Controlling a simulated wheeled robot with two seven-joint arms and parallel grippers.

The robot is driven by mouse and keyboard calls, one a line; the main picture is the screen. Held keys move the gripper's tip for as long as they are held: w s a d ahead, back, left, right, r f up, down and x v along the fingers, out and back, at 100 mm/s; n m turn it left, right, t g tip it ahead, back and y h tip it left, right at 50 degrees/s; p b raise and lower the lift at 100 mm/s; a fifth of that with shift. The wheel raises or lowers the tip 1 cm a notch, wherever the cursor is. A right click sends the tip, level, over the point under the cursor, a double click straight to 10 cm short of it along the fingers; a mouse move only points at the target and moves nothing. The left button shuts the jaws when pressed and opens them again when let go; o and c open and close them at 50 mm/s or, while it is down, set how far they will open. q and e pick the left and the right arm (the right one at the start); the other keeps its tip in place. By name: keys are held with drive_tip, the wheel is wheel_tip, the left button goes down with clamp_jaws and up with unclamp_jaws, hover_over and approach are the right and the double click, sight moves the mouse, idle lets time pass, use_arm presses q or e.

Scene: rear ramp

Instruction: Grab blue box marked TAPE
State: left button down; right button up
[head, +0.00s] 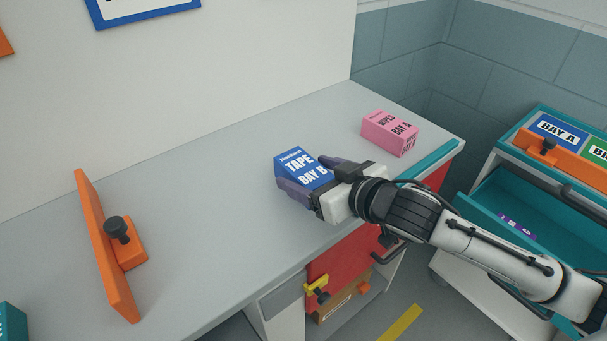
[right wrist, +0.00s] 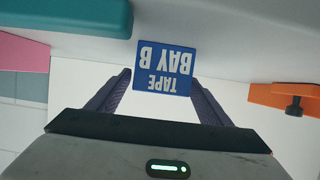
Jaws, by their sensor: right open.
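The blue box marked TAPE BAY B (head: 299,167) stands on the grey counter (head: 220,215). My right gripper (head: 308,180) is at the box, with one finger along its near left side and the other at its right. In the right wrist view the box (right wrist: 164,68) appears upside down between and just beyond the tips of the open fingers (right wrist: 160,92). The fingers look apart from each other, and I cannot tell whether either touches the box. My left gripper is not in view.
A pink box marked WIPES BAY A (head: 390,133) stands farther back on the counter. An orange upright plate with a black knob (head: 106,250) stands at left. At right is a cart with an open teal drawer (head: 530,215). The counter between plate and box is clear.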

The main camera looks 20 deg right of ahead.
drive_tip(key=shift+w, duration=0.1)
drive_tip(key=c, duration=1.3)
drive_tip(key=shift+r, duration=0.1)
